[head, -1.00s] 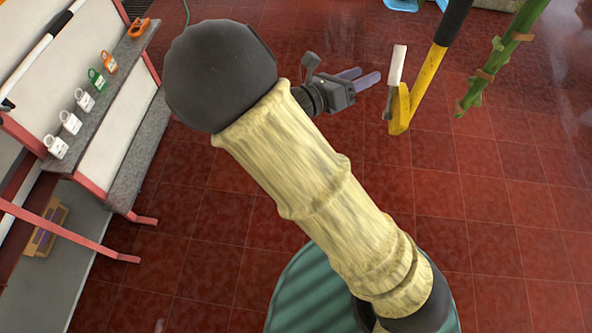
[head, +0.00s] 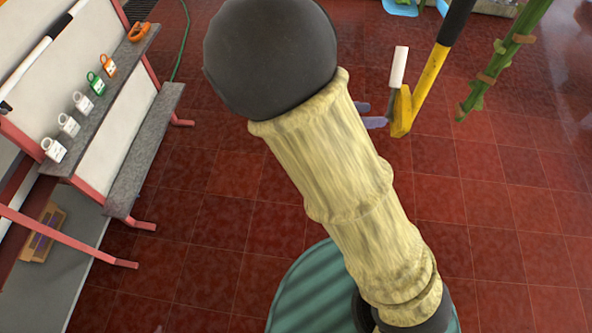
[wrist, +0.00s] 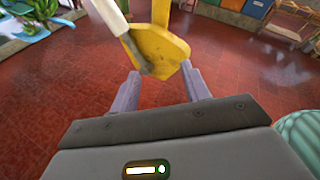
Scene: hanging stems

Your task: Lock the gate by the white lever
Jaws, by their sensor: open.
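The white lever (head: 399,67) stands roughly upright at the lower end of a yellow and black bar (head: 428,78). In the wrist view the lever (wrist: 108,15) comes in from the top left, with its dark lower part against a yellow bracket (wrist: 158,52). My gripper (head: 374,114) is just left of the lever's lower end, mostly hidden behind my arm in the head view. In the wrist view its purple fingers (wrist: 162,82) are open and apart, with the bracket and the lever's base just beyond the tips. I cannot tell whether they touch. Nothing is held.
A shelf (head: 145,150) with several coloured padlocks stands at the left. A thorny green stem (head: 500,60) hangs at the right, near the bar. A green hose (head: 183,40) hangs at the back. The red tiled floor (head: 490,200) is clear.

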